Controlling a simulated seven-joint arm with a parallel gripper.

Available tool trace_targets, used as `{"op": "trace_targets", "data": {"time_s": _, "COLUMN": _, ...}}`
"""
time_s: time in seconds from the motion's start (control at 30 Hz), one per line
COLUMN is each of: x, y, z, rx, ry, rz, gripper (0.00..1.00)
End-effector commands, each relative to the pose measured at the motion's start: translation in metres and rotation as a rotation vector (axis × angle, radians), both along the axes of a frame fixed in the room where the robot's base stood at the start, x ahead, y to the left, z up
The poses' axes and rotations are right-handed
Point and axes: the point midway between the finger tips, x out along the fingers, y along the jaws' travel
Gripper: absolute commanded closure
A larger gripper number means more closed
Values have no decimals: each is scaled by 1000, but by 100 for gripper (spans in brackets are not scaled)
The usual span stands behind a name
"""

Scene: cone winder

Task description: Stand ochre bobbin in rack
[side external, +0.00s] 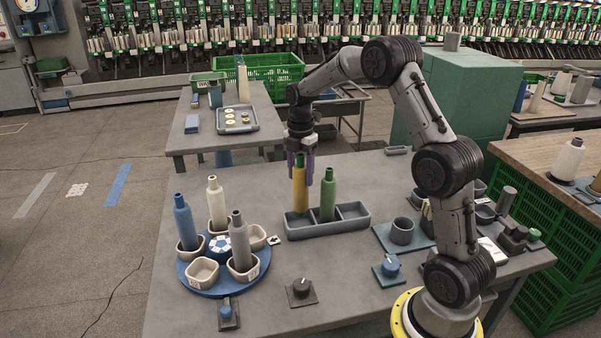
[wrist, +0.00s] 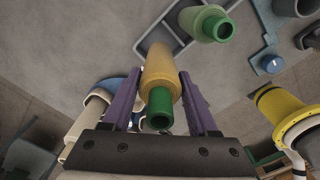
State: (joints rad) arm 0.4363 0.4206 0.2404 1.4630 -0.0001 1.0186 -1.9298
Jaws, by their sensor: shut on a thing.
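The ochre bobbin (side external: 300,192), with a green top, is upright at the left compartment of the grey three-part rack (side external: 328,229). Its lower end shows inside or just over that compartment; I cannot tell whether it touches the floor. My gripper (side external: 300,168), with purple fingers, is shut on the upper part of the bobbin. In the wrist view the ochre bobbin (wrist: 160,68) lies between both fingers (wrist: 165,100). A green bobbin (side external: 328,196) stands in the rack's middle compartment. The right compartment is empty.
A blue turntable (side external: 205,287) at left carries pale cups, with blue (side external: 185,224), cream (side external: 216,205) and grey (side external: 239,243) bobbins standing in some. A dark knob (side external: 301,288) sits in front. A grey cup (side external: 402,231) stands right of the rack.

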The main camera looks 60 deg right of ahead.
Motion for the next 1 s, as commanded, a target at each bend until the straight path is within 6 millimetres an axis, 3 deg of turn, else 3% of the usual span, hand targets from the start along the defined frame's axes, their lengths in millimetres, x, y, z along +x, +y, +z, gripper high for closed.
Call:
{"op": "trace_targets", "data": {"time_s": 0.63, "x": 0, "y": 0, "z": 0, "rx": -1, "ry": -1, "rz": 0, "gripper": 90}}
{"op": "trace_targets", "data": {"time_s": 1.0, "x": 0, "y": 0, "z": -12, "rx": 0, "ry": -1, "rz": 0, "gripper": 90}}
